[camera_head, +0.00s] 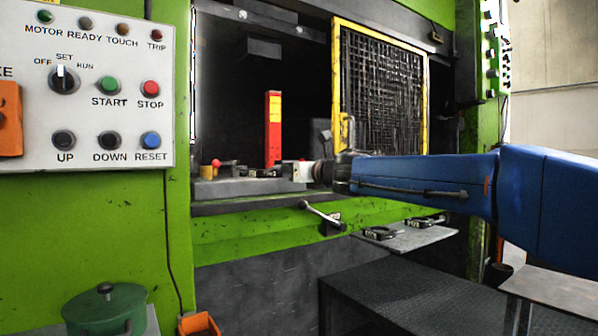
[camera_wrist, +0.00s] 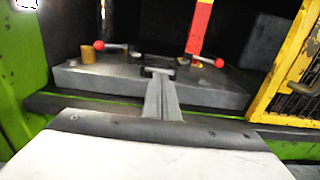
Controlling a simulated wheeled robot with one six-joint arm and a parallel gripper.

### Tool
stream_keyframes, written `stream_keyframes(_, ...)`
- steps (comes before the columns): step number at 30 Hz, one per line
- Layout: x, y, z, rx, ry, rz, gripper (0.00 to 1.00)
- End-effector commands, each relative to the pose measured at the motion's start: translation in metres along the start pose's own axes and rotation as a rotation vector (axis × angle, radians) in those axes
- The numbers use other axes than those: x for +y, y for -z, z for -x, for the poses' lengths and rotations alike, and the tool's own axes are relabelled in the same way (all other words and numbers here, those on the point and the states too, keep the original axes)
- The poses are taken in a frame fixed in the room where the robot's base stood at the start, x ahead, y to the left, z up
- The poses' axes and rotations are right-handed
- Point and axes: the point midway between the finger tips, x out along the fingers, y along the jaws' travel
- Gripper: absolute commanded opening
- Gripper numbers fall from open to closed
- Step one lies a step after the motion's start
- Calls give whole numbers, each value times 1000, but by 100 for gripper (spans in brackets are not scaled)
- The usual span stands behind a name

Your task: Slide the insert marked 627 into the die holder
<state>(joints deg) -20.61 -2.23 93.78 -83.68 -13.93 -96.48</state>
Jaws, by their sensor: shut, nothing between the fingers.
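The die holder (camera_head: 232,187) is a grey block on the press bed, also in the wrist view (camera_wrist: 100,82). Red-ball clamp handles (camera_wrist: 99,45) (camera_wrist: 219,63) stand on either side of it. My gripper (camera_wrist: 160,74) is shut and empty, its fingers reaching over the holder's front edge to a dark-edged piece in the middle. I cannot tell whether that piece is an insert or a slot, or whether the fingers touch it. In the head view my gripper (camera_head: 300,171) is at the holder's right end. Two dark insert-like pieces (camera_head: 380,233) (camera_head: 425,221) lie on the side shelf; no 627 is readable.
A red and yellow post (camera_head: 273,128) stands behind the holder. The yellow-framed mesh guard (camera_head: 385,90) is at the right of the opening. A ball-ended lever (camera_head: 318,212) sticks out below the bed. The control panel (camera_head: 85,85) is at the left.

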Motion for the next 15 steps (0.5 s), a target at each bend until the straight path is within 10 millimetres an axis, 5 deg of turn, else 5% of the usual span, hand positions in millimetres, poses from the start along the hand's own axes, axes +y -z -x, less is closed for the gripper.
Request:
stream_keyframes(6, 0, 0, -21, 0, 0, 1, 0)
stream_keyframes(15, 0, 0, -27, 0, 0, 1, 0)
